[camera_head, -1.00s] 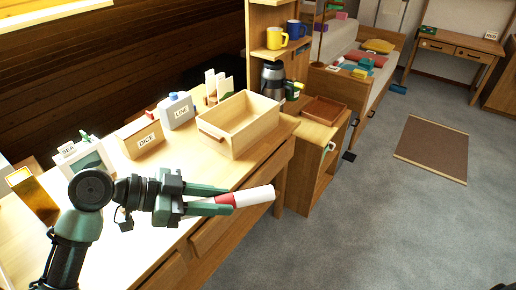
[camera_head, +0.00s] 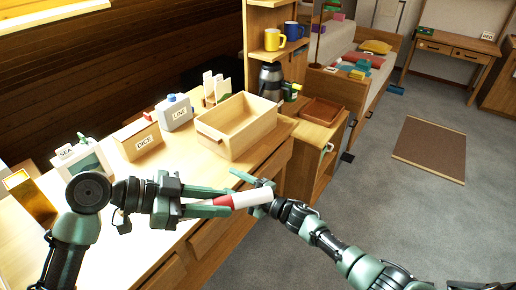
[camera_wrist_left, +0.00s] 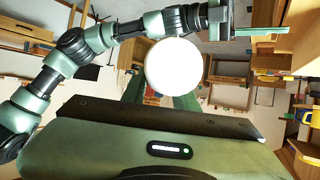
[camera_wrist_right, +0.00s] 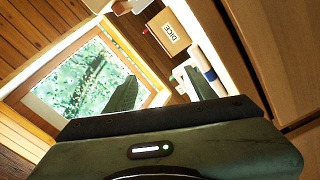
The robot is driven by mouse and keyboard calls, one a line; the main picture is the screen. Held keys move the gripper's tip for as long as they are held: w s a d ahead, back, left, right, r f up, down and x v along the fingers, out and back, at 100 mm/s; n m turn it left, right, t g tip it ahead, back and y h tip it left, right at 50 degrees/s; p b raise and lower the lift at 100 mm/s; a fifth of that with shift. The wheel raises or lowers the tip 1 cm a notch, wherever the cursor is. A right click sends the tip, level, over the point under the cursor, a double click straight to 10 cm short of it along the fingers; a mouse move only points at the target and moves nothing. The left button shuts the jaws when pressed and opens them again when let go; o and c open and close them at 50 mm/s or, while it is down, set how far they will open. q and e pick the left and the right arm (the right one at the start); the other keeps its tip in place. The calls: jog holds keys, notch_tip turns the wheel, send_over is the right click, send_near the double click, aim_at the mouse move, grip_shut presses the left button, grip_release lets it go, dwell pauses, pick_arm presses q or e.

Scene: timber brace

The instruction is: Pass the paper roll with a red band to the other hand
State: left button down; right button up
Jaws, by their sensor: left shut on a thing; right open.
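The paper roll (camera_head: 251,198) is white with a red band and lies roughly level above the desk's front edge. My left gripper (camera_head: 222,201) is shut on it from the left. In the left wrist view the roll (camera_wrist_left: 173,67) shows as a white round end between the fingers. My right gripper (camera_head: 247,191) is open at the roll's right end, one finger showing above it. The roll partly hides the other finger, and I cannot tell whether the right fingers touch it. In the right wrist view the two fingers stand wide apart.
On the desk stand an open wooden box (camera_head: 237,146), a DICE box (camera_head: 139,140), a LINE container (camera_head: 176,113) and a SEA container (camera_head: 84,158). A low cabinet with a brown tray (camera_head: 322,111) stands beyond. Grey floor is open at the right.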

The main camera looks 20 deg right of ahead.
jog(key=s+a+r+n+g+y, duration=0.1)
jog(key=a+r+n+g+y, duration=0.15)
jog(key=r+n, duration=0.4)
jog(key=a+r+n+g+y, duration=0.2)
jog(key=a+r+n+y, duration=0.15)
jog(key=r, duration=0.55)
notch_tip(320, 180, up, 14)
jog(key=n+g+h, duration=1)
jog(key=n+h, duration=0.3)
jog(key=n, duration=1.1)
send_over(237, 196)
jog(key=d, duration=0.4)
jog(key=x, duration=1.1)
jog(key=shift+s+f, duration=0.1)
jog(key=shift+f, duration=0.2)
